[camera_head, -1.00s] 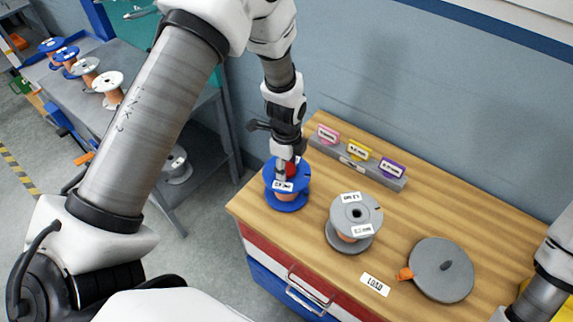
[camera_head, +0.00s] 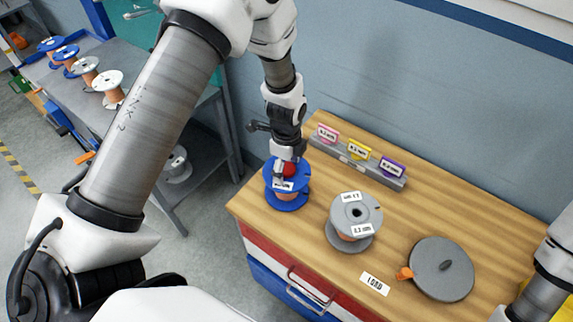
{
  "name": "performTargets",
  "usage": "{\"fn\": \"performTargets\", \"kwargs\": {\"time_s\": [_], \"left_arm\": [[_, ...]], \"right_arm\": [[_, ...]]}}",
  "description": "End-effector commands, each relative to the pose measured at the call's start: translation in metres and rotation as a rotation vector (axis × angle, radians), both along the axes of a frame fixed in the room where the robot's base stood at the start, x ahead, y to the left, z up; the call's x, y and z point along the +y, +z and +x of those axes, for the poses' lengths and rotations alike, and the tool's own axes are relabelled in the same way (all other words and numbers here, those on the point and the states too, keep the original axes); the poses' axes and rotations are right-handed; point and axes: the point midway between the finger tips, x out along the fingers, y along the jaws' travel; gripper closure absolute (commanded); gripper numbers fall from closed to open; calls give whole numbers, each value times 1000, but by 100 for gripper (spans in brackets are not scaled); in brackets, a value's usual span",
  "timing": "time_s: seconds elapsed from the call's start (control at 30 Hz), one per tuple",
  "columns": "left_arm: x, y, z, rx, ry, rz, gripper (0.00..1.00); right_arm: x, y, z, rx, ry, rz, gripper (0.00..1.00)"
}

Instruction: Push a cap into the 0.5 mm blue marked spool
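The blue spool (camera_head: 286,200) with orange-brown winding stands upright at the left end of the wooden bench top, with a white label on its upper flange. A small red cap (camera_head: 290,170) shows at the centre of the spool's top, partly hidden by my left gripper. I cannot tell how deep it sits. My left gripper (camera_head: 279,172) points down right over the spool's top, beside or touching the cap. Its fingers are too small and overlapped to tell open from shut. My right arm comes in at the right edge, and its gripper is out of view.
A grey spool (camera_head: 352,236) stands right of the blue one. A grey disc (camera_head: 441,269) with an orange piece lies farther right, near a LOAD label (camera_head: 375,284). A grey holder (camera_head: 357,165) with pink, yellow and purple tags lies behind. Several spools stand on the left shelf (camera_head: 150,90).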

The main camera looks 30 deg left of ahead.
Motion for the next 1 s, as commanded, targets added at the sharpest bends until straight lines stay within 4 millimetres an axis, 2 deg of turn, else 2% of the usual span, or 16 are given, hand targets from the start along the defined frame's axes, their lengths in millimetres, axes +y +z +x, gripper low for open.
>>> {"fn": "performTargets", "kwargs": {"time_s": [0.2,0.6,0.83,0.87,1.0], "left_arm": [[0,4,1,-2,0,0,24],[0,42,1,-3,0,0,24],[0,41,1,-3,0,0,24],[0,41,1,-3,0,0,27],[0,41,1,-3,0,0,77]], "right_arm": [[0,3,0,0,0,0,65],[0,36,0,0,0,0,65],[0,34,0,0,0,0,65],[0,34,0,0,0,0,65],[0,34,0,0,0,0,65]]}}
